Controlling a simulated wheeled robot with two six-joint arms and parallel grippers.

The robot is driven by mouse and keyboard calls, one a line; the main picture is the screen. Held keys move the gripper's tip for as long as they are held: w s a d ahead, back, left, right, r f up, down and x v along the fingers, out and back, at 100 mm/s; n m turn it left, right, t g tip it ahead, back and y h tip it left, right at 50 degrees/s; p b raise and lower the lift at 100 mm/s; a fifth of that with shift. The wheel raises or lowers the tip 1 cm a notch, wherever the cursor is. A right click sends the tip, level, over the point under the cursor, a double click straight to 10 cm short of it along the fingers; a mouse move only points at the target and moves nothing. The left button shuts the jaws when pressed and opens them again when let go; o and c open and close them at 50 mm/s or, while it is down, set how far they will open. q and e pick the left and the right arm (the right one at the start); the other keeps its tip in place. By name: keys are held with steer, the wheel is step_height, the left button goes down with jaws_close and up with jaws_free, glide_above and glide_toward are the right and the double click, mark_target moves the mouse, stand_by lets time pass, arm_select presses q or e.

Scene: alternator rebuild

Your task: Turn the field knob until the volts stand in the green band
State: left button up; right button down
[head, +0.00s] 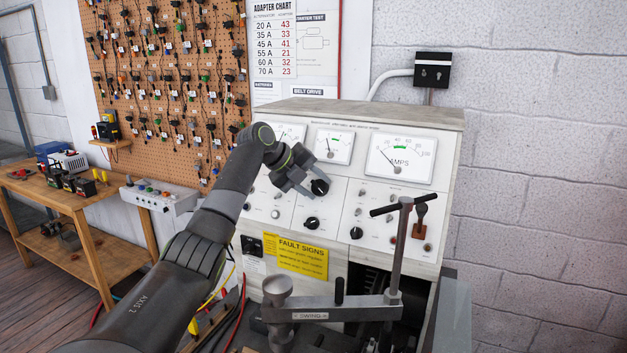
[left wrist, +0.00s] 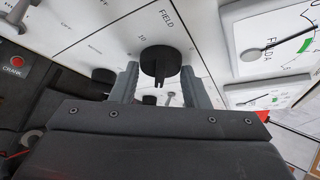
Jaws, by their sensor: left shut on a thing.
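The black field knob (head: 320,187) is on the sloping front of the test bench. In the left wrist view the knob (left wrist: 160,62) sits beside the printed word FIELD. My left gripper (head: 304,179) is shut on it, with one finger on each side. The middle meter (head: 333,147) shows its needle left of a green band. The left meter (head: 291,133) is partly hidden by my arm; I cannot read its label or its needle against a band. In the left wrist view one meter (left wrist: 272,45) reads FIELD A. My right gripper is not in view.
An AMPS meter (head: 400,155) is at the panel's right. Other knobs (head: 311,223) and switches lie close below the gripper. A metal clamp with a tall T-handle (head: 398,245) stands in front. A wooden side table (head: 62,195) is at the left.

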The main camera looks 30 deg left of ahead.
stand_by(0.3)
arm_select(q)
steer(key=o, duration=1)
steer(key=shift+c, duration=0.2)
steer(key=b+v, duration=0.5)
steer(key=v, duration=1.2)
steer(key=shift+a+r, duration=0.1)
